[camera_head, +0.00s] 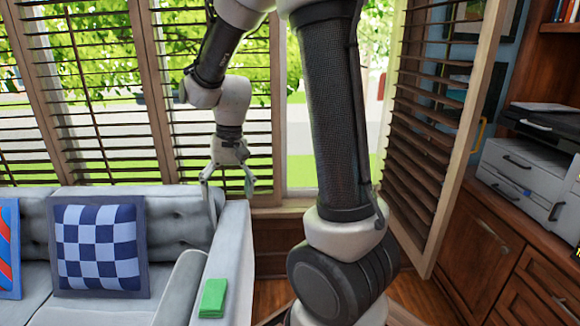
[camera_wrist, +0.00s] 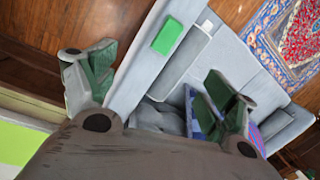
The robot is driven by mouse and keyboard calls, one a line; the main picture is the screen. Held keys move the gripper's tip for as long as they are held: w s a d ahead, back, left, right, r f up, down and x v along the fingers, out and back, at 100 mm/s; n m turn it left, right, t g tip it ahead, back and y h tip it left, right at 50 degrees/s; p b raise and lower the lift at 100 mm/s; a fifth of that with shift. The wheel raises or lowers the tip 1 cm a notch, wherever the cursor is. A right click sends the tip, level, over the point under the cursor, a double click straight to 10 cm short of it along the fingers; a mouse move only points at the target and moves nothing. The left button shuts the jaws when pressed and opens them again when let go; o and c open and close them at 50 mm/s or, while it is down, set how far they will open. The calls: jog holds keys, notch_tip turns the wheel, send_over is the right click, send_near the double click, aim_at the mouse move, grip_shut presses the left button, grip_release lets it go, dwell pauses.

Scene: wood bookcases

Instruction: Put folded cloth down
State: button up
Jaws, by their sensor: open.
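The folded cloth (camera_head: 213,298) is a small bright green rectangle. It lies flat on the light grey sofa armrest (camera_head: 228,250), near the front end. In the wrist view the green cloth (camera_wrist: 167,36) lies on the armrest, beyond and between my fingers. My gripper (camera_head: 228,188) is open and empty above the back end of the armrest, apart from the cloth. In the wrist view its two green-padded fingers (camera_wrist: 155,84) are spread wide with nothing between them.
The grey sofa (camera_head: 170,215) holds a blue checked cushion (camera_head: 100,246) and a red and blue cushion (camera_head: 9,245). Slatted shutters (camera_head: 85,95) stand behind. A wood cabinet (camera_head: 470,240) with a printer (camera_head: 525,170) is at right. A patterned rug (camera_wrist: 295,40) lies on the wood floor.

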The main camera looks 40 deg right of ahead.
jog(key=s+d+r+n+t+h, duration=0.1)
jog(key=s+d+r+n+t, duration=0.1)
jog(key=s+r, duration=0.3)
jog(key=s+d+r+n+t, duration=0.1)
jog(key=s+d+r, duration=0.3)
jog(key=s, duration=0.9)
notch_tip(320, 180, up, 3)
jog(key=shift+d+f+n+t+h, duration=0.2)
jog(key=shift+d+n+t+h, duration=0.15)
jog(key=shift+t, duration=0.35)
jog(key=shift+w, duration=0.1)
